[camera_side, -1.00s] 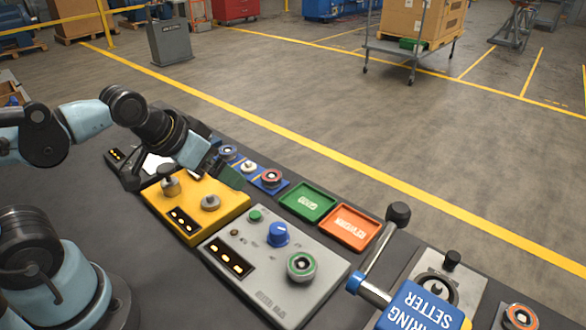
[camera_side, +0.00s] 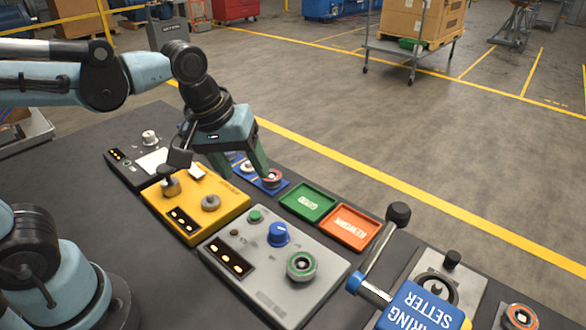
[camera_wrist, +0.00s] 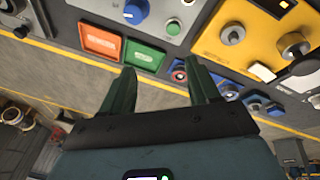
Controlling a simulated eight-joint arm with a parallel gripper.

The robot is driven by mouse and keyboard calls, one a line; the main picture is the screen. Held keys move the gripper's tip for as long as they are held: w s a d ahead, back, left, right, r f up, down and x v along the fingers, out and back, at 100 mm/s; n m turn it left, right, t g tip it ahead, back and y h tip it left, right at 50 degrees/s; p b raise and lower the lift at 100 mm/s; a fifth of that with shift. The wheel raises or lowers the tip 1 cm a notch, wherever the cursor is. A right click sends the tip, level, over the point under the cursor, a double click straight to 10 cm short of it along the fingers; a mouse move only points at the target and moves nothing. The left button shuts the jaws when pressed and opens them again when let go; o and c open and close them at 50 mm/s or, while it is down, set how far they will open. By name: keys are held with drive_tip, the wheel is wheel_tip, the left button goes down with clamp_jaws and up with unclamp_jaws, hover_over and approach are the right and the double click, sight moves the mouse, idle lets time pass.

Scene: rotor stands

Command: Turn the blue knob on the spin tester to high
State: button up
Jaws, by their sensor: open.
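The blue knob (camera_side: 279,234) stands on the grey spin tester (camera_side: 318,283), beside a small green button and a round green-ringed rotor. In the wrist view the blue knob (camera_wrist: 135,12) is at the top, on the grey panel. My gripper (camera_side: 243,172) is open and empty, above the far edge of the yellow unit, up and left of the knob and apart from it. In the wrist view my gripper's two green fingers (camera_wrist: 162,82) are spread with nothing between them. The knob's pointer setting is too small to read.
A yellow unit (camera_side: 234,201) adjoins the tester on the left. Green (camera_side: 308,199) and orange (camera_side: 350,224) trays lie behind it. A blue strip with rotors (camera_side: 282,185) lies near my gripper.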

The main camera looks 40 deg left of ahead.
sight(278, 228)
drive_tip(key=w+d+n+g, duration=0.2)
drive_tip(key=d+n+g, duration=0.2)
drive_tip(key=d+n, duration=0.25)
drive_tip(key=shift+n+y, duration=0.25)
drive_tip(key=shift+y, duration=0.05)
drive_tip(key=shift+s+f, duration=0.1)
drive_tip(key=shift+f, duration=5.85)
drive_tip(key=c, duration=1)
drive_tip(key=shift+c, duration=0.2)
